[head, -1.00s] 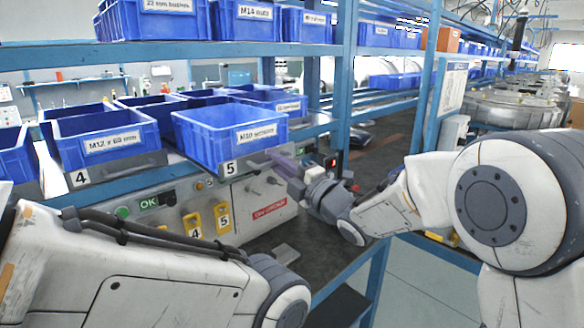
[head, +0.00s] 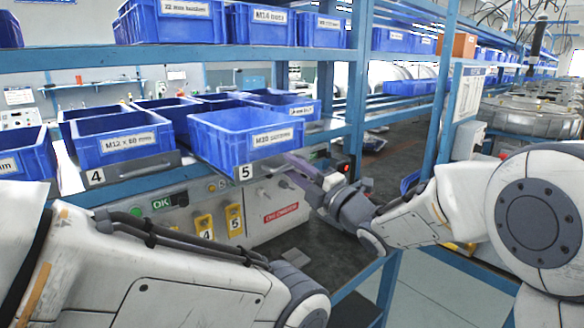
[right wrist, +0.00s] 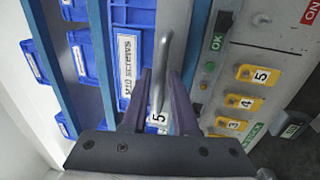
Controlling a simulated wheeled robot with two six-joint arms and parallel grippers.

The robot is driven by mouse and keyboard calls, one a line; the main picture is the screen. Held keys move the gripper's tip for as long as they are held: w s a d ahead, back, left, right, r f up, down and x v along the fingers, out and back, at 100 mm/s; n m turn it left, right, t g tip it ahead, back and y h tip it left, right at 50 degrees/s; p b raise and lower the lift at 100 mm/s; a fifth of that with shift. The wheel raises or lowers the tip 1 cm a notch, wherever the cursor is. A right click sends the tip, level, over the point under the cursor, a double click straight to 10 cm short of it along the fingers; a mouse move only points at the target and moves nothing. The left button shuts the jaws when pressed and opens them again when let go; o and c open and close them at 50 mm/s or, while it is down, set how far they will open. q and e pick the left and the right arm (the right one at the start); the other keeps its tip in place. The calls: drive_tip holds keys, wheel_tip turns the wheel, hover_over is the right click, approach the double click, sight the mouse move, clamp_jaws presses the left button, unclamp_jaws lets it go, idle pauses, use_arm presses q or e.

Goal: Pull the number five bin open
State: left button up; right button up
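The number five bin (head: 240,140) is a blue open box labelled as M10 screws, on a grey tray with a "5" plate (head: 246,172). Its front stands farther out than the front of bin four. My right gripper (head: 292,162) is at the tray's front. In the right wrist view the dark purple fingers (right wrist: 161,85) lie close on both sides of the grey bar handle (right wrist: 163,60) and look shut on it. The "5" plate (right wrist: 159,118) shows between them. My left gripper is not in view; only the left arm shows, at lower left.
Bin four (head: 115,140) stands to the left on its own tray. Below is a control panel with yellow numbered tags (head: 235,220) and a green OK sign (head: 160,203). A blue post (head: 360,90) rises behind my right gripper. More blue bins fill the upper shelf.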

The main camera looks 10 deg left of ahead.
drive_tip(key=b+v, duration=0.2)
drive_tip(key=v, duration=0.8)
drive_tip(key=s+d+f+m+g+h+p, duration=0.1)
drive_tip(key=s+d+f+m+h+p, duration=0.15)
drive_tip(key=f+m+h, duration=0.35)
drive_tip(key=s+d+f+m+g+h+p, duration=0.1)
drive_tip(key=s+m+h+p, duration=0.1)
drive_tip(key=m+h+p, duration=0.4)
drive_tip(key=s+d+f+m+g+h, duration=0.1)
drive_tip(key=s+d+m+g, duration=0.1)
drive_tip(key=s, duration=0.6)
drive_tip(key=s+d+f+m+g+h+p, duration=0.1)
drive_tip(key=s+d+f+m+g, duration=0.1)
drive_tip(key=s, duration=0.6)
drive_tip(key=s+d+f+m+g+h+p, duration=0.1)
drive_tip(key=s+d+m+g, duration=0.2)
drive_tip(key=s+m+g, duration=0.2)
drive_tip(key=s, duration=0.3)
drive_tip(key=shift+d+f+m+g, duration=0.25)
drive_tip(key=shift+m+g, duration=0.05)
drive_tip(key=shift+g, duration=0.1)
